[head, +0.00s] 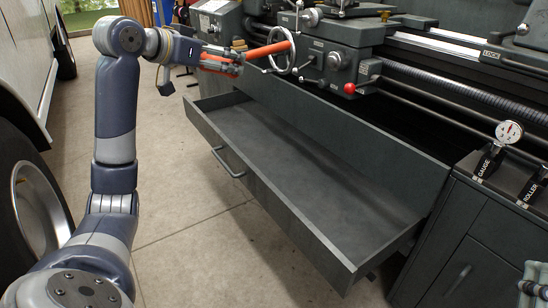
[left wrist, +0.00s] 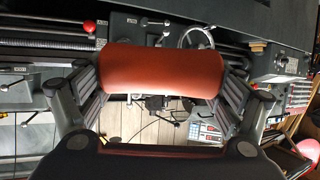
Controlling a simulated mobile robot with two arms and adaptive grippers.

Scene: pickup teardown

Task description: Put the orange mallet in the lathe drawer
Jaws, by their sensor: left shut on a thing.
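The orange mallet (head: 266,50) is in the air at the lathe's front, above the back left part of the drawer. My left gripper (head: 238,58) is shut on it, and the fingers hide part of it. In the left wrist view a thick red-orange cylinder of the mallet (left wrist: 160,74) lies crosswise between the two fingers (left wrist: 158,84). The lathe drawer (head: 222,127) is pulled open and its visible floor is empty.
The lathe's handwheel (head: 281,66) and red knob (head: 349,88) are close to the mallet. A gauge (head: 508,132) stands on the grey cabinet (head: 462,225) to the right. A vehicle wheel (head: 30,205) is at the left. The floor in front of the drawer is clear.

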